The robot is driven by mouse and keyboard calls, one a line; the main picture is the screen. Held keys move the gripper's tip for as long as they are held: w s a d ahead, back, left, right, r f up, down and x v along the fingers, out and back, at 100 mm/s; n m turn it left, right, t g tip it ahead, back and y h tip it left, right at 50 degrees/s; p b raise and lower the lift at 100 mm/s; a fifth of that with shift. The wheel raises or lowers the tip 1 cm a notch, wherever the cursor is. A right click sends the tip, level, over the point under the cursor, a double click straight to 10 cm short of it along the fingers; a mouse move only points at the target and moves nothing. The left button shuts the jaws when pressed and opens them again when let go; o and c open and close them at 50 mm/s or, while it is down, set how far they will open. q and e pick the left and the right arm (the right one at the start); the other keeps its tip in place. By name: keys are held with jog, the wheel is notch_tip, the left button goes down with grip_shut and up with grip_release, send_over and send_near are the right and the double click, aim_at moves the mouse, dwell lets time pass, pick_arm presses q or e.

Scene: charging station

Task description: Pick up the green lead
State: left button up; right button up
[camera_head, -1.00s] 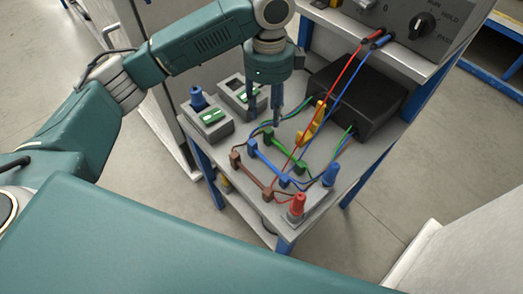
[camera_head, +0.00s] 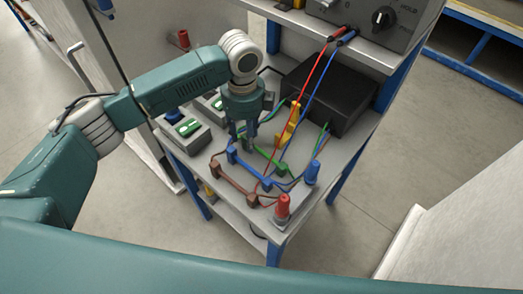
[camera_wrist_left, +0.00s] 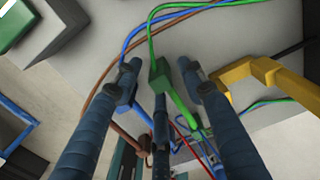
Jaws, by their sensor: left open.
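The green lead (camera_head: 266,158) is a bar with end blocks and a thin green wire, lying on the grey table top. My left gripper (camera_head: 245,142) is open, pointing down at the lead's far left end. In the left wrist view, the green end block (camera_wrist_left: 159,72) shows between the spread fingertips of my left gripper (camera_wrist_left: 160,85), with gaps on both sides. Part of that end is hidden by the fingers in the head view. The blue lead (camera_head: 252,166) and the brown lead (camera_head: 236,186) lie beside it, nearer the front. My right gripper is not in view.
Red (camera_head: 282,208) and blue (camera_head: 312,171) plugs stand at the front right. Red and blue cables run across the table. Grey holders (camera_head: 187,132) stand left.

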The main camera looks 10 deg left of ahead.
pick_arm(q)
notch_tip(320, 180, down, 2)
jog(key=shift+f, duration=0.15)
grip_shut()
dwell(0.3)
